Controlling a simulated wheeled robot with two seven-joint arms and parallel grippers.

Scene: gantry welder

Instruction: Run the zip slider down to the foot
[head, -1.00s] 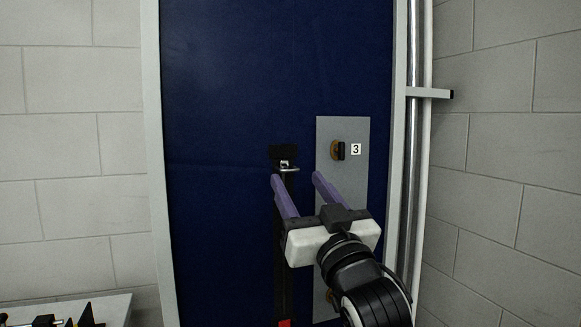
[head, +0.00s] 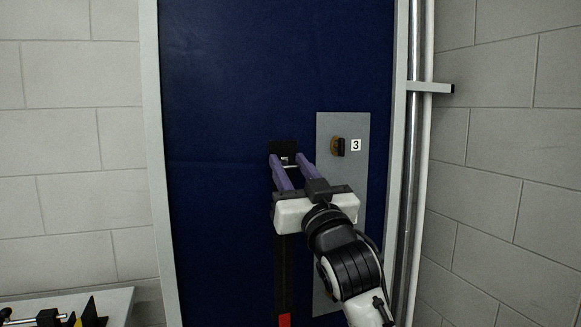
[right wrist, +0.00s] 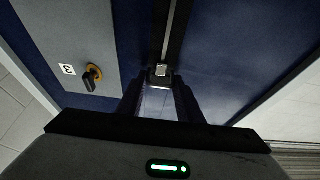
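The zip slider (head: 285,160) is a small metallic piece at the top of a black zip strip (head: 285,262) on the dark blue curtain. A thin metal pull loop shows at the slider. A red mark (head: 285,320) lies on the strip at the bottom of the head view. My right gripper (head: 290,159) is open, with its purple fingers on either side of the slider. In the right wrist view, the slider (right wrist: 160,71) lies between the fingertips, with gaps visible beside it. I cannot tell whether a finger touches the pull. My left gripper is not in view.
A grey panel (head: 342,185) with a knob (head: 338,147) and a "3" label stands close right of the zip. A pale frame post (head: 399,190) and pipes rise further right. A bench (head: 118,303) with small items stands at lower left.

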